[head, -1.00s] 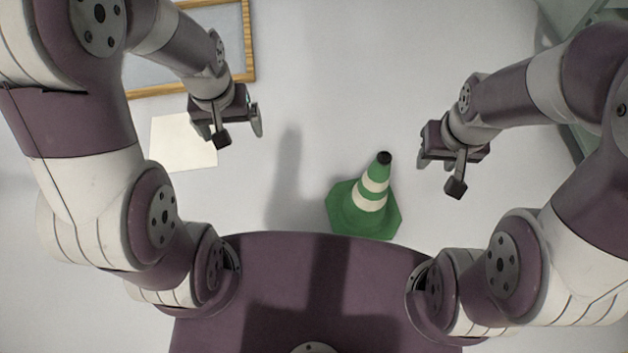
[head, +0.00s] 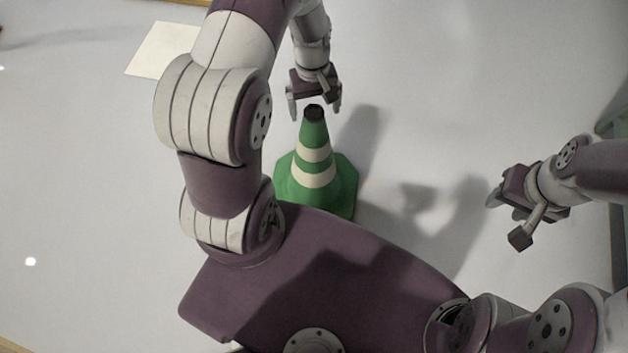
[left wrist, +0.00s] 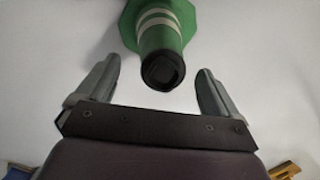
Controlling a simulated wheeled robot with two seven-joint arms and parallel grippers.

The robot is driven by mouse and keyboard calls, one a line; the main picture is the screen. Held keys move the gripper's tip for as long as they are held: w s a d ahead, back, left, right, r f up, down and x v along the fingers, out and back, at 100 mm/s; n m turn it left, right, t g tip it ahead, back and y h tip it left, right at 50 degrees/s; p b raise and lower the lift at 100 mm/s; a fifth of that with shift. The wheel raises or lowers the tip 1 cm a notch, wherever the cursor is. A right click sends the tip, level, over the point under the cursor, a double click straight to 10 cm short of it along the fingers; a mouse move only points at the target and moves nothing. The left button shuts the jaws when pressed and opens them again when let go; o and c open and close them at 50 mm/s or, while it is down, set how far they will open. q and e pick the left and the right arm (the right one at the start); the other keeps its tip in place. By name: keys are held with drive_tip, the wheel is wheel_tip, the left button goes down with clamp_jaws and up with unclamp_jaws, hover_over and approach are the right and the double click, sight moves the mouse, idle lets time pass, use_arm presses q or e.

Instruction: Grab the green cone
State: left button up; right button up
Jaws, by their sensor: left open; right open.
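A green traffic cone (head: 316,163) with white bands and a black tip stands upright on the pale floor in front of my base in the head view. My left gripper (head: 315,106) is open, with its fingers at either side of the cone's tip in that picture. In the left wrist view the cone (left wrist: 156,32) points its black tip between the open fingers of my left gripper (left wrist: 158,88), and no contact shows. My right gripper (head: 505,205) hangs apart from the cone, to the right, and is open and empty.
A white sheet (head: 160,50) lies on the floor at the upper left. Part of a wooden frame edge (head: 190,2) shows at the top. A grey-green structure (head: 617,120) stands at the right edge. The floor around the cone is clear.

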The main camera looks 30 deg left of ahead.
use_arm(q)
drive_tip(key=f, duration=0.1)
drive_tip(key=f+b, duration=0.1)
drive_tip(key=f, duration=0.1)
drive_tip(key=f+b, duration=0.1)
drive_tip(key=shift+s+d+f, duration=0.2)
drive_tip(key=shift+s+f, duration=0.05)
drive_tip(key=shift+s, duration=0.15)
drive_tip(key=shift+r, duration=0.15)
clamp_jaws()
drive_tip(key=shift+a+r, duration=0.1)
